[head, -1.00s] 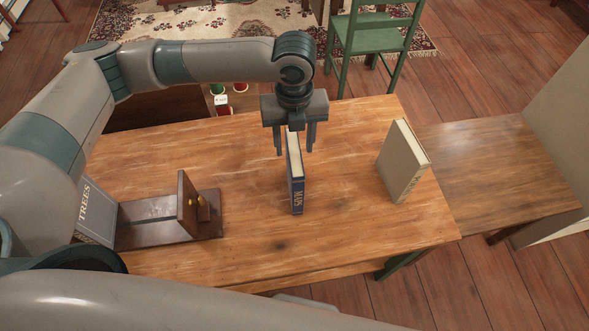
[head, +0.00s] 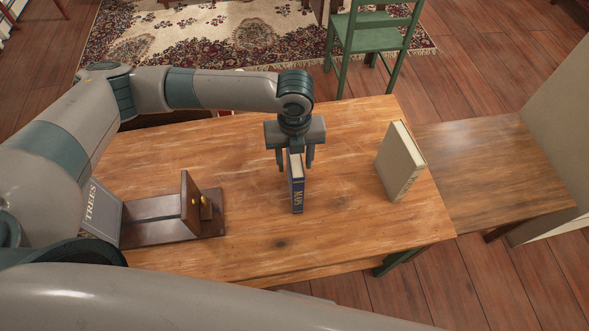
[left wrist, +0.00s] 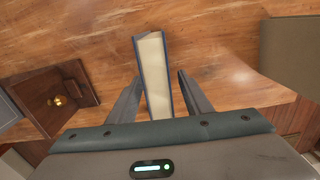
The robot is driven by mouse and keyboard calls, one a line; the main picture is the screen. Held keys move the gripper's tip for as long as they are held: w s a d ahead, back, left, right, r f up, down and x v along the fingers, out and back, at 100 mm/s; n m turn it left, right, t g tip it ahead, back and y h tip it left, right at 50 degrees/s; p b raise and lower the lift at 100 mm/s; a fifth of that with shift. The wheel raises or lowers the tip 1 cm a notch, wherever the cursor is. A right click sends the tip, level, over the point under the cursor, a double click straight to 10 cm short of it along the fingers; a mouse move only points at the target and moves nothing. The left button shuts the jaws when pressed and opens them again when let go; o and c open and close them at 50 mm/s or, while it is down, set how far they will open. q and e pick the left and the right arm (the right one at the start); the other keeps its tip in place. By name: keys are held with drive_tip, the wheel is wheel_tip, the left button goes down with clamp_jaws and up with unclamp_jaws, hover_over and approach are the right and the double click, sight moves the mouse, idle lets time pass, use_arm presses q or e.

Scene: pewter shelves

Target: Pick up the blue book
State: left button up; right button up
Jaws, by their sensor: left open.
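The blue book (head: 297,192) stands upright on the wooden table, its spine lettered "MAPS" facing the front. My left gripper (head: 295,165) points down over the book's rear part, with one finger on each side. The left wrist view shows the book (left wrist: 153,75) from above, with its pale page edges between the two open fingers (left wrist: 155,100). Small gaps show beside the book there, so the fingers are not closed on it. My right gripper is not in view.
A beige book (head: 400,163) stands upright on the table's right side. A brown wooden bookend stand (head: 165,228) and a grey book lettered "TREES" (head: 101,208) are at the left. A lower side table (head: 490,165) adjoins the right end. The table around the blue book is clear.

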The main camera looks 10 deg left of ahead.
use_arm(q)
drive_tip(key=shift+f, duration=0.5)
clamp_jaws()
drive_tip(key=shift+r, duration=0.1)
idle(1.2)
